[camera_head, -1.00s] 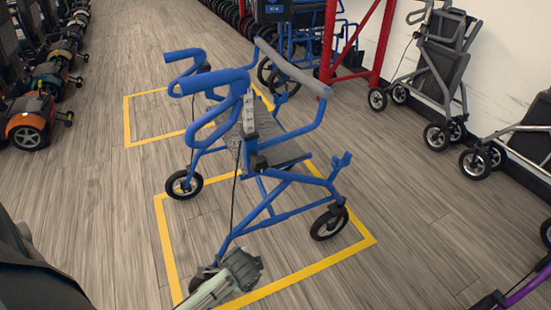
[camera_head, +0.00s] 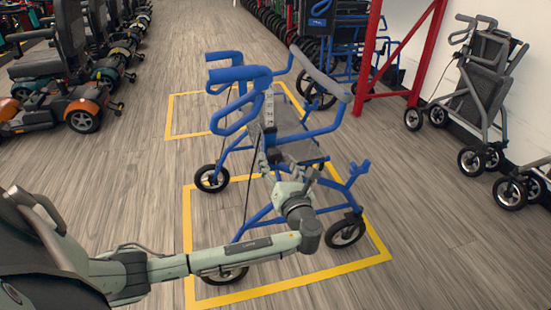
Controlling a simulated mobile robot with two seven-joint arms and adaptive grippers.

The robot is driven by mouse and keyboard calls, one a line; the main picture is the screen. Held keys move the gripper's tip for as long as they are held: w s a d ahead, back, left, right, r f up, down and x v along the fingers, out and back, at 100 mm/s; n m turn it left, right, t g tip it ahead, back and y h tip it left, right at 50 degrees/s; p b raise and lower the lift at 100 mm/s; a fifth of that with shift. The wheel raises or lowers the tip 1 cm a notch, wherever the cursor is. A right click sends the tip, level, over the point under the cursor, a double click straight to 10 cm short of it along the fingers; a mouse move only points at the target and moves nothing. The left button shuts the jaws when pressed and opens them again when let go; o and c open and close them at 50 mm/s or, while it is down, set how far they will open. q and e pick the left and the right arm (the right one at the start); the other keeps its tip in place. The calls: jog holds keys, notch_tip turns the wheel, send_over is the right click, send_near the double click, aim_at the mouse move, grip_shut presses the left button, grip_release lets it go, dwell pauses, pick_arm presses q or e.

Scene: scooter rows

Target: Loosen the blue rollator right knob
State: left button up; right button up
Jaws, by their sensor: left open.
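The blue rollator (camera_head: 258,222) stands upright on the floor, with blue handles at the top and a dark seat. A pale perforated strip (camera_head: 268,108) runs down its near upright post. The right knob cannot be made out clearly; the area below the strip is partly covered by my gripper. My left arm reaches in from the left, low across the rollator's front. My left gripper (camera_head: 288,170) points up and away, open, in front of the frame below the strip. Whether it touches the frame cannot be told. My right gripper is not in view.
Yellow floor lines (camera_head: 345,270) frame the rollator. A red post (camera_head: 428,55) and a blue wheelchair (camera_head: 345,45) stand behind. A grey rollator (camera_head: 490,90) stands along the right wall. Scooters (camera_head: 75,105) line the left. The floor between is clear.

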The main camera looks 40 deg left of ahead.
pick_arm(q)
jog(key=shift+x, duration=1.15)
jog(key=c, duration=1.2)
